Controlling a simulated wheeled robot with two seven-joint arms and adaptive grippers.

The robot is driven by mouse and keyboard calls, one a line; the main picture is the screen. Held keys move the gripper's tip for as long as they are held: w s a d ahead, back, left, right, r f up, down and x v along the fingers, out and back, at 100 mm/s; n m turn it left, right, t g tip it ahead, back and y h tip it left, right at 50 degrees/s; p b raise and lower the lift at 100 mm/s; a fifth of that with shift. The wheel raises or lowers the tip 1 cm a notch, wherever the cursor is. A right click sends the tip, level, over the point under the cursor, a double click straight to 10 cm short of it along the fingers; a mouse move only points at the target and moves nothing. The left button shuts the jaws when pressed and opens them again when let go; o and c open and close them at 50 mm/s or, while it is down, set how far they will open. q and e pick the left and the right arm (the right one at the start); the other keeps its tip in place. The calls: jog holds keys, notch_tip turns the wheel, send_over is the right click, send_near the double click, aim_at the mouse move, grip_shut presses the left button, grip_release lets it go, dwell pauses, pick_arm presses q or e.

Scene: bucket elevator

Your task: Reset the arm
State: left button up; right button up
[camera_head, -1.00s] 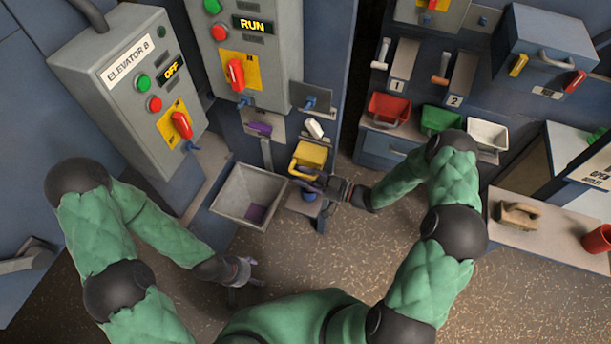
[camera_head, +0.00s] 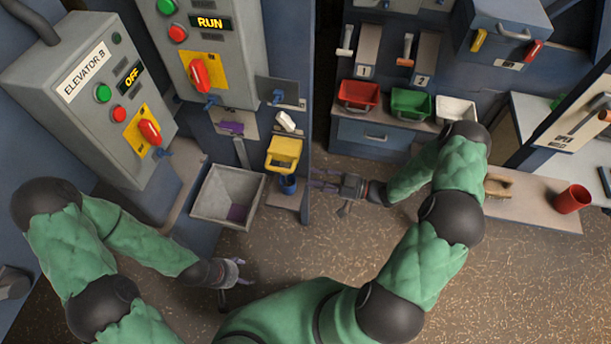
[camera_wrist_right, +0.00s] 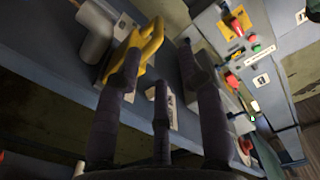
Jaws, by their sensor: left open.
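My right gripper (camera_head: 322,180) is open and empty, to the right of the blue cylinder (camera_head: 287,185) below the yellow bucket (camera_head: 284,152) and apart from it. In the right wrist view its dark fingers (camera_wrist_right: 162,95) are spread with nothing held between them. My left gripper (camera_head: 243,270) is open and empty, low over the floor, below the grey bin (camera_head: 199,205). The two control boxes at upper left read "ELEVATOR B", OFF (camera_head: 90,95) and RUN (camera_head: 185,45). Each has a red switch handle on a yellow plate.
Red (camera_head: 357,94), green (camera_head: 410,103) and white (camera_head: 455,110) bins sit on a ledge at the upper right. A bench (camera_head: 530,208) at right holds a red cup (camera_head: 572,199) and a tan tool (camera_head: 498,186). The middle floor is clear.

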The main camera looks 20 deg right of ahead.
jog(key=shift+s+d, duration=0.15)
jog(key=shift+d, duration=0.05)
dwell(0.5)
